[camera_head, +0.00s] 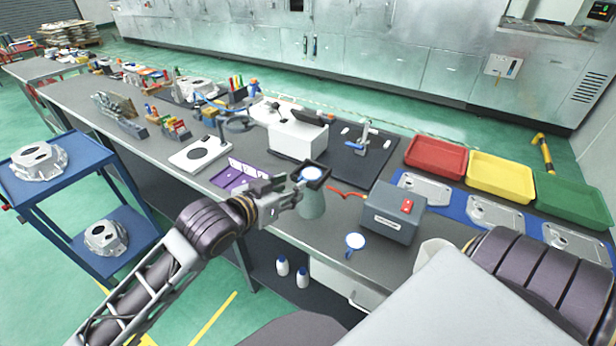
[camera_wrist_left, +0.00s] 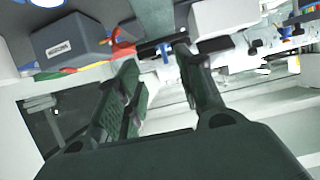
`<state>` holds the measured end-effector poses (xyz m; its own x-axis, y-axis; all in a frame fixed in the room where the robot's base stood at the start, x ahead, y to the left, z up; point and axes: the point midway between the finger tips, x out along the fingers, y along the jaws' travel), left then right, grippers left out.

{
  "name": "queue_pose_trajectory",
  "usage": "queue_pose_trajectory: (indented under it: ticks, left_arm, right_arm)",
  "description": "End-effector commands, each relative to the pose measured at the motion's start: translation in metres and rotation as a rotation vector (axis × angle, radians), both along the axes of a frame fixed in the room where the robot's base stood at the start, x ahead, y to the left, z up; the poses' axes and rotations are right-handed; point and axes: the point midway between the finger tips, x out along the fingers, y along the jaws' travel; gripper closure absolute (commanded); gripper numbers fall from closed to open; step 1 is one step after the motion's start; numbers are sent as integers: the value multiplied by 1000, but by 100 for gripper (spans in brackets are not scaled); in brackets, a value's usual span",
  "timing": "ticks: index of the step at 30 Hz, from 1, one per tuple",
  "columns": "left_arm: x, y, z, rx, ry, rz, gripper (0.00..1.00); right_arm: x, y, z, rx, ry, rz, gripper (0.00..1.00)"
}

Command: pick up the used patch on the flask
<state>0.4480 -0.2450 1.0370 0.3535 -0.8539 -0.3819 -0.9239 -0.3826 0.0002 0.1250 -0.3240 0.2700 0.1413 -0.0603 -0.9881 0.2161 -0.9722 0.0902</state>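The flask (camera_head: 312,204) is a grey-green vessel standing near the front edge of the bench. A dark square rim tops it, and a round white patch with a blue edge (camera_head: 311,173) shows there. My left gripper (camera_head: 290,186) is beside the flask's upper part, on its left. The flask (camera_wrist_left: 155,14) appears upside down beyond the fingertips; contact cannot be told. My right gripper is out of view.
A grey box with a red switch (camera_head: 392,212) stands right of the flask, with a red tool (camera_head: 347,193) between them. A white blue-rimmed disc (camera_head: 355,240) lies nearer the front. A purple tray (camera_head: 236,175) is to the left. Red, yellow and green bins stand at right.

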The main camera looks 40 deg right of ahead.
Motion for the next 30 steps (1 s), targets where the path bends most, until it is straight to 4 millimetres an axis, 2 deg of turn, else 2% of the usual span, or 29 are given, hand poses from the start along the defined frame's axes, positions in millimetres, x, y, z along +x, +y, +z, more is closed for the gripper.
queue_pose_trajectory:
  ticks: [17, 30]
  left_arm:
    - [3, -6, -3, 1, 0, 0, 62]
    - [22, -32, -8, 2, 1, 0, 62]
  right_arm:
    - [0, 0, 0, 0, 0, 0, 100]
    - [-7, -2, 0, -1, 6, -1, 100]
